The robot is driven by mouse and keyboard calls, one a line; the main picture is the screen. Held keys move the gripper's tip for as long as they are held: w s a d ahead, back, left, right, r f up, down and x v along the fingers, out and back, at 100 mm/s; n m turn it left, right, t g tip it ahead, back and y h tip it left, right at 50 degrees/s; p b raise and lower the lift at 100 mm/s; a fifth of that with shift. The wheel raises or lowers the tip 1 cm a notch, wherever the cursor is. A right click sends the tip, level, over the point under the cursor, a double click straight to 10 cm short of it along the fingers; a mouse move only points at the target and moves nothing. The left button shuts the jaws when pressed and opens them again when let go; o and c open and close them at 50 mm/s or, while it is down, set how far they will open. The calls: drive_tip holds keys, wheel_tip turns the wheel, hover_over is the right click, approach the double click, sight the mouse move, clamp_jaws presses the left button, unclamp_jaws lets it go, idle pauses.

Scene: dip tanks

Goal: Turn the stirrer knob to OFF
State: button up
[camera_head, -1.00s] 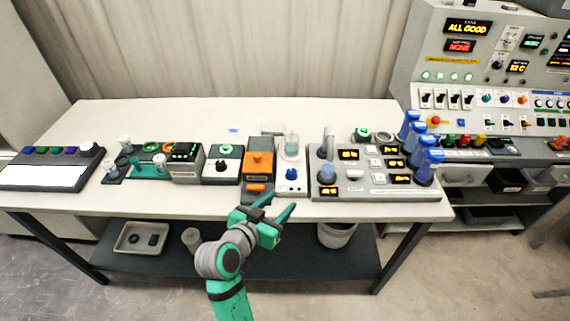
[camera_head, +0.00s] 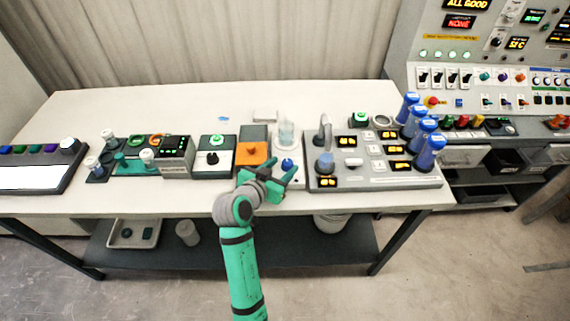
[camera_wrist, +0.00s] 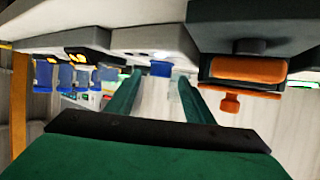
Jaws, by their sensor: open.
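The stirrer is a small white unit (camera_head: 291,180) on the table with a glass beaker (camera_head: 286,135) on top. Its blue knob (camera_head: 288,163) is on the near side. In the wrist view the blue knob (camera_wrist: 160,68) shows just beyond and between my two green fingers. My gripper (camera_head: 286,172) is open and empty, right in front of the stirrer; it also shows in the wrist view (camera_wrist: 160,78). I cannot tell if the fingers touch the knob. The knob's pointer and markings are too small to read.
An orange-and-grey unit (camera_head: 252,153) stands close on the left, its orange parts near my finger in the wrist view (camera_wrist: 250,70). A grey panel with amber displays (camera_head: 375,180) stands close on the right, with blue bottles (camera_head: 428,152) at its edge. Room in front is free.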

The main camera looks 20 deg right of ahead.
sight(288, 164)
drive_tip(key=shift+x, duration=1.1)
drive_tip(key=c, duration=1.1)
drive_tip(key=shift+o, duration=0.2)
drive_tip(key=shift+d, duration=0.1)
drive_tip(key=shift+s+n+t, duration=0.1)
drive_tip(key=shift+n+t, duration=0.2)
drive_tip(key=shift+s+d+n+t+y, duration=0.15)
drive_tip(key=shift+n+t+y, duration=0.3)
drive_tip(key=shift+n+y, duration=0.3)
drive_tip(key=shift+w+d+n+t+y, duration=0.15)
drive_tip(key=shift+n+t+y, duration=0.3)
drive_tip(key=shift+n+y, duration=0.25)
drive_tip(key=shift+s+d+n+t+y, duration=0.15)
drive_tip(key=shift+n+t+y, duration=0.45)
drive_tip(key=shift+n+y, duration=0.55)
drive_tip(key=shift+y, duration=0.4)
